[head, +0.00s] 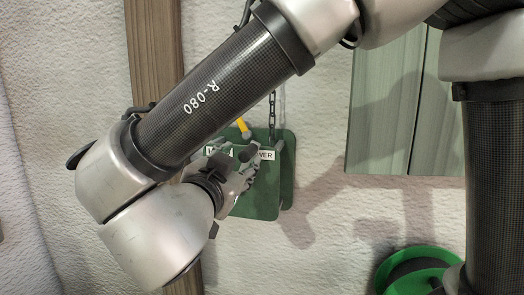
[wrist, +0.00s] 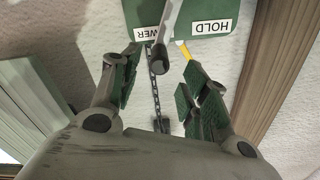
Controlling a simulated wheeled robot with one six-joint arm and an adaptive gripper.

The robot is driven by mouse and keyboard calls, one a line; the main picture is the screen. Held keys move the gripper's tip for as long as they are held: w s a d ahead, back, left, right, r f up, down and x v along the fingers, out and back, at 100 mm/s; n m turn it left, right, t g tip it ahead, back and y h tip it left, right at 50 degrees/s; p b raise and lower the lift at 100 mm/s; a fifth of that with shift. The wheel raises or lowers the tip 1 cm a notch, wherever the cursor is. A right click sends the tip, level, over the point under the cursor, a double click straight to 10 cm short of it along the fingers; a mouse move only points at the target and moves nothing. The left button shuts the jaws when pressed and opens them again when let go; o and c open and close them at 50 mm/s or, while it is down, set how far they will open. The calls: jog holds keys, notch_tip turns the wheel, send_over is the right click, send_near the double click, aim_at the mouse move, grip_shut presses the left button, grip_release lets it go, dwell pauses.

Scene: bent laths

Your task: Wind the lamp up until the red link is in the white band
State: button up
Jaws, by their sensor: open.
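A green winch plate (head: 262,205) hangs on the wall, partly hidden behind my gripper (head: 247,158) in the head view. A grey rod (wrist: 168,20) with a dark end juts from the plate between my fingers. My gripper (wrist: 162,66) is open around this rod's end, with gaps on both sides. A yellow piece (head: 242,125) shows above the plate. A dark chain (head: 272,105) runs up from it. I cannot make out the lamp, red link or white band.
A brown wooden post (head: 155,45) runs down the wall left of the plate. A grey-green panel (head: 385,110) is at the right. A green reel (head: 412,258) is at the lower right. The pale wall between them is bare.

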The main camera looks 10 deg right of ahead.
aim_at(248, 152)
jog(key=shift+s+n, duration=0.1)
jog(key=shift+n, duration=0.8)
jog(key=x, duration=0.8)
grip_shut()
